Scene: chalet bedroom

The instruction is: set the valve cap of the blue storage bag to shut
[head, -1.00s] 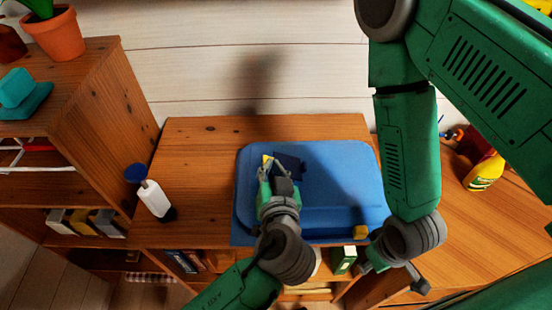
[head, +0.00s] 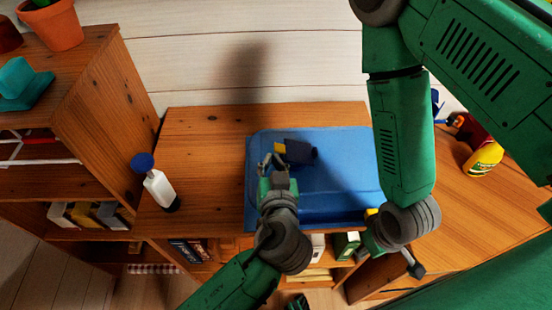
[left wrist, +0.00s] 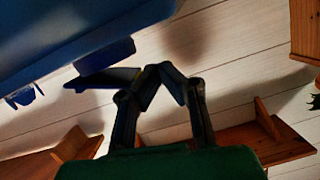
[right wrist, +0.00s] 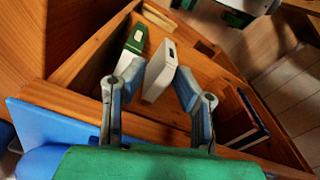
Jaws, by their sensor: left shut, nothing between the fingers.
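The blue storage bag (head: 345,185) lies flat on the wooden top. A dark blue valve cap (head: 300,152) with a yellow part (head: 279,148) stands up near the bag's upper left. In the left wrist view, a dark flap (left wrist: 103,78) appears apart from a round blue piece (left wrist: 105,53); I cannot tell surely how the cap is set. My left gripper (head: 271,161) is shut and empty, just left of the cap; its fingertips also show in the left wrist view (left wrist: 166,70). My right gripper (right wrist: 158,75) is open and empty, near the bag's front right corner.
A white bottle with a blue top (head: 160,188) stands left of the bag. A yellow bottle (head: 484,158) stands at the right. Below the top, a shelf holds a green box (right wrist: 136,40) and a white box (right wrist: 160,70). Bare wood lies left of the bag.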

